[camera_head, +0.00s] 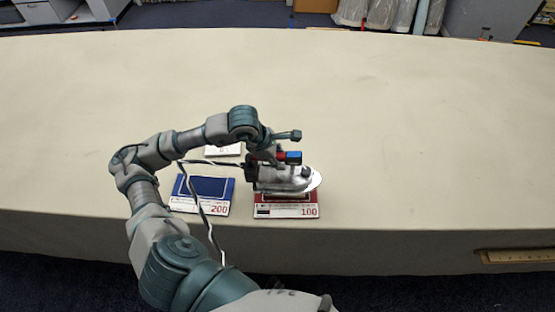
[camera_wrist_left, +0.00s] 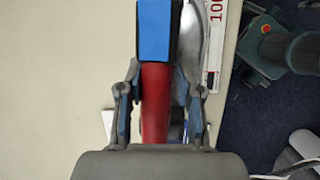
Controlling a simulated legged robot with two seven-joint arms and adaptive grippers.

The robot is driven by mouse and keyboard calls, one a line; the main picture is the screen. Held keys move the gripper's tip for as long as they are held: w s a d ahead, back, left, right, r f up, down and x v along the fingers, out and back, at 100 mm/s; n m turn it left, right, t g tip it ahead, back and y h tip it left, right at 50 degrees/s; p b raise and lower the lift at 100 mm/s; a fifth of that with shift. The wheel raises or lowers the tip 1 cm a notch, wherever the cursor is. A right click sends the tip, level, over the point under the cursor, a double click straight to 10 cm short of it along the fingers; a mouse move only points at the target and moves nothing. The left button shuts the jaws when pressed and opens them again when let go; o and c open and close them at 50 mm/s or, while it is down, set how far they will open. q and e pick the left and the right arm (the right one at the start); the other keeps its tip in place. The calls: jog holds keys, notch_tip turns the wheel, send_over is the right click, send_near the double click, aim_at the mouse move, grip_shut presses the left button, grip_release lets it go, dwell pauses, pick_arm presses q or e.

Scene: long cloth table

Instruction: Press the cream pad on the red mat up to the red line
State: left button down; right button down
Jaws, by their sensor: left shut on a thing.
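The iron's silver body (camera_wrist_left: 214,22) shows at the top there. The iron hides most of the mat; I cannot make out the cream pad or the red line, or whether the iron touches anything. My right gripper is not in view.
A blue mat (camera_head: 203,188) labelled 200 lies left of the red mat. A small white card (camera_head: 223,150) lies behind them. A striped cord (camera_head: 202,203) runs from the iron across the blue mat. The cream table (camera_head: 420,120) is clear behind and right; its front edge is near.

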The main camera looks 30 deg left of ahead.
pick_arm(q)
jog(key=shift+r+p, duration=0.35)
jog(key=shift+r, duration=0.75)
jog(key=shift+w, duration=0.1)
jog(key=shift+r+p, duration=1.85)
jog(key=shift+r, duration=1.15)
